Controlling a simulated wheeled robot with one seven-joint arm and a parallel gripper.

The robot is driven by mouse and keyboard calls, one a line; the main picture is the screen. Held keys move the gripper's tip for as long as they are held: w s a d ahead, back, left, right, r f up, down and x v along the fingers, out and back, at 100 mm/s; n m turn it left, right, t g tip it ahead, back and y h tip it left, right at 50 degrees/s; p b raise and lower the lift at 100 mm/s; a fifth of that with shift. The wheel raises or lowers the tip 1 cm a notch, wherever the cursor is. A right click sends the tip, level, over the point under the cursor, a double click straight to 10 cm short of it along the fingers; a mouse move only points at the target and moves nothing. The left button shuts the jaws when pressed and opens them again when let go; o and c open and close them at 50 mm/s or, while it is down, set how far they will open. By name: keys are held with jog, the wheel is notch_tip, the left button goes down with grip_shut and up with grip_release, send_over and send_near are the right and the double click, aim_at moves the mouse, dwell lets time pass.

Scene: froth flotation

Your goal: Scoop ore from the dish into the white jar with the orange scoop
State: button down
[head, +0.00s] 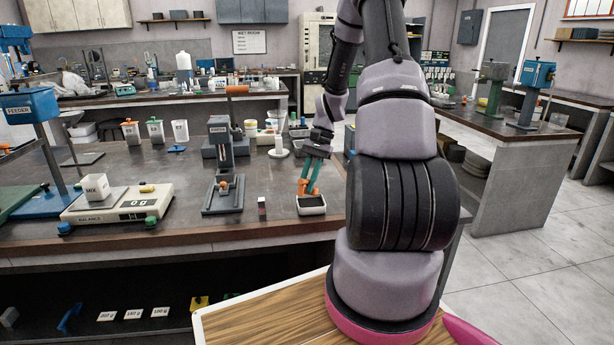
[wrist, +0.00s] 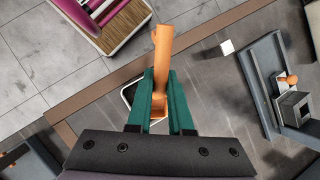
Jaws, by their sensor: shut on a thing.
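My gripper (head: 311,178) is shut on the orange scoop (head: 303,187), its green fingers pointing down at the bench. In the wrist view, my gripper (wrist: 160,92) has the orange scoop (wrist: 162,48) between its two green fingers. The scoop's lower end is at the dish (head: 312,211), a small white-rimmed dish with dark ore near the bench's front edge. I cannot tell whether the scoop touches the ore. In the wrist view, the fingers hide most of the dish (wrist: 128,93).
The balance (head: 120,204) reads 0 g. A dark press-like stand (head: 222,165) with an orange handle stands between the dish and balance. A small block (head: 262,208) sits left of the dish. Several lidded jars (head: 155,131) stand farther back. A blue feeder (head: 28,105) rises at far left.

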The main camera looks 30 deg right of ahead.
jog(key=shift+f, duration=1.85)
jog(key=shift+f, duration=0.15)
jog(key=shift+r, duration=3.85)
jog(key=shift+a+r+t+h, duration=0.1)
jog(key=shift+r+t+h, duration=0.25)
jog(key=shift+t+h, duration=0.6)
jog(key=shift+r+t+h, duration=0.15)
jog(key=shift+t+h, duration=0.4)
jog(key=shift+h, duration=0.2)
